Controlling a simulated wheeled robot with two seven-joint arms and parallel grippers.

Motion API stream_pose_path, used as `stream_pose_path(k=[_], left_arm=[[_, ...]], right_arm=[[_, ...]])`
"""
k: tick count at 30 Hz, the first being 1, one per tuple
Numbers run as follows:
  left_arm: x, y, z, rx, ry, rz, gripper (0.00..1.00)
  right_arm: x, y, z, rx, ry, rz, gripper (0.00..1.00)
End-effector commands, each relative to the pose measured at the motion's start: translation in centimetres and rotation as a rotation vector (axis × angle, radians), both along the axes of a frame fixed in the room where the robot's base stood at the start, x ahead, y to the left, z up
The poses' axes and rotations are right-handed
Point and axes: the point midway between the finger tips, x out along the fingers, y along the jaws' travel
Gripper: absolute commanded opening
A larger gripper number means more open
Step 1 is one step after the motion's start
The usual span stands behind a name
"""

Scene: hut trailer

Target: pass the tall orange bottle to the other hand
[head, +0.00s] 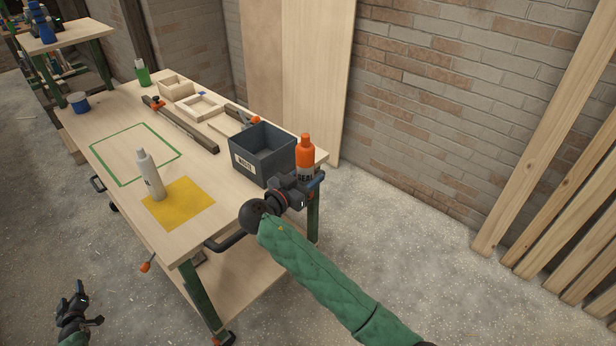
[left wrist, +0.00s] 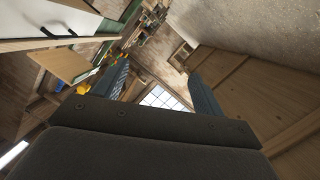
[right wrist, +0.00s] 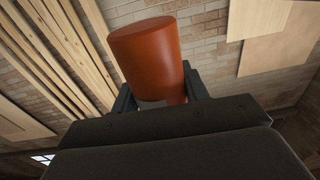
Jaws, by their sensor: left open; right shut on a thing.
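The tall orange bottle (head: 305,152) is upright at the right end of the workbench, beside the dark bin. In the right wrist view the orange bottle (right wrist: 146,60) stands between the fingers (right wrist: 160,95). My left gripper (head: 74,303) is open and empty, low over the floor at the left front, away from the bench. Its spread fingers (left wrist: 158,90) show in the left wrist view.
The green-taped square (head: 135,180) is empty.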

Motion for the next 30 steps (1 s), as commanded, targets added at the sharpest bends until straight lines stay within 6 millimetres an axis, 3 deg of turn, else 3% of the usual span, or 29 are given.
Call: stream_pose_path(k=[1,9,20,26,30], left_arm=[[-1.8,-0.1,-1.8,0.005,0.038,0.004,0.70],[-10.8,-0.7,-9.4,0.052,0.224,0.015,0.70],[-23.8,-2.8,-18.0,0.103,0.483,-0.008,0.70],[-30.8,-5.7,-22.2,0.118,0.643,-0.072,0.70],[-33.7,-10.1,-25.0,0.106,0.761,-0.184,0.70]], right_arm=[[0.0,0.0,0.1,0.000,-0.001,0.000,0.12],[0.0,0.0,0.1,0.000,-0.001,0.000,0.12],[0.0,0.0,0.1,0.000,-0.001,0.000,0.12],[0.0,0.0,0.1,0.000,-0.001,0.000,0.12],[0.0,0.0,0.1,0.000,-0.001,0.000,0.12]])
